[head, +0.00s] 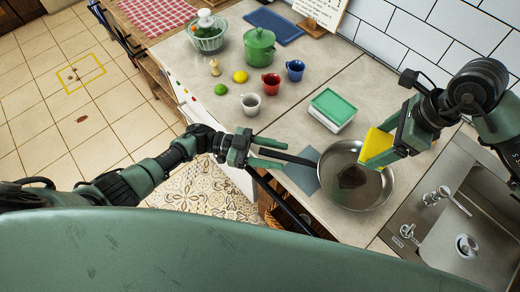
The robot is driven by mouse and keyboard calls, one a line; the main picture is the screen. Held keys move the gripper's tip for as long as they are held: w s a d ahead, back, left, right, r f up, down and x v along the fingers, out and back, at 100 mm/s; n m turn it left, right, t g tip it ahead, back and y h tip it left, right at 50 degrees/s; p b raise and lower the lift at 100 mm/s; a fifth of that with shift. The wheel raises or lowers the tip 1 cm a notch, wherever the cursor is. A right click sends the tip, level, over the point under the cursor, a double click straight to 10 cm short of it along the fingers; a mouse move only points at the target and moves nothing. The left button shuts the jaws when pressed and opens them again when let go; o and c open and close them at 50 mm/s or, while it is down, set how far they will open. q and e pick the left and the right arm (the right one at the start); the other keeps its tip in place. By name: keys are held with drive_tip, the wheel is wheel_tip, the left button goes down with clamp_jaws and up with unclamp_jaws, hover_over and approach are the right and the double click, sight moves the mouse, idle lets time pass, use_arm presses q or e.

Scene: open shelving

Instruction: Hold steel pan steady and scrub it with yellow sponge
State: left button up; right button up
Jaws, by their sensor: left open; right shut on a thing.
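The steel pan (334,196) rests on the counter left of the sink, with a dark brown patch (352,176) on its inside. Its dark handle (290,157) points left toward my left gripper (270,153). That gripper is open, with its fingers on either side of the handle end. My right gripper (388,148) is shut on the yellow sponge (376,146) and holds it over the pan's upper right rim. I cannot tell whether the sponge touches the pan.
A sink (450,240) with a tap (444,195) lies right of the pan. A green-lidded box (332,107), white mug (250,105), red mug (271,83), blue mug (295,70) and green pot (259,47) stand farther back. A grey-blue cloth (300,173) lies beside the pan.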

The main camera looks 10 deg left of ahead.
use_arm(q)
drive_tip(key=shift+d, duration=0.6)
clamp_jaws()
idle(2.0)
